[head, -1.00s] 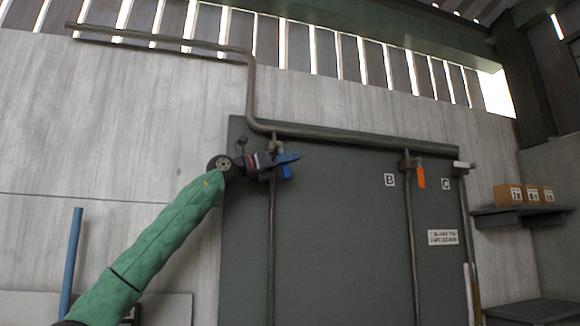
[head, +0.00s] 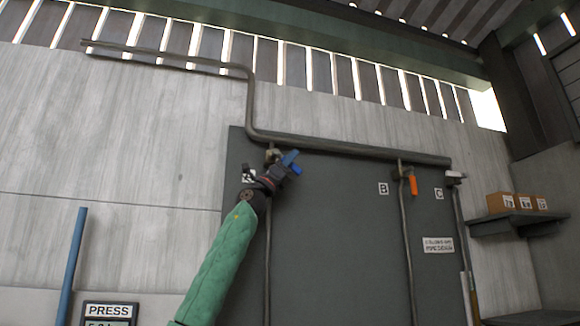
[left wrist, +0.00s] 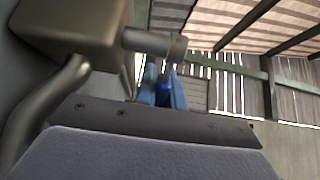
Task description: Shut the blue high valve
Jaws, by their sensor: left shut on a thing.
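The blue valve handle (left wrist: 166,86) shows between the two blue fingers of my left gripper in the left wrist view, beside a grey metal valve stem (left wrist: 155,43). In the head view my left gripper (head: 292,163) is at the high valve (head: 273,154) on the leftmost vertical pipe, just under the horizontal pipe. It is shut on the handle and reaches it from below left. The fingers and wrist hide much of the handle, so its exact angle is hard to tell. My right gripper is not in view.
A dark grey panel (head: 330,240) stands behind the pipes. An orange handle (head: 412,185) hangs down by label B; a pale handle (head: 456,174) lies about level by label C. A blue pole (head: 72,265) and a PRESS sign (head: 108,311) are at left, boxes (head: 515,202) at right.

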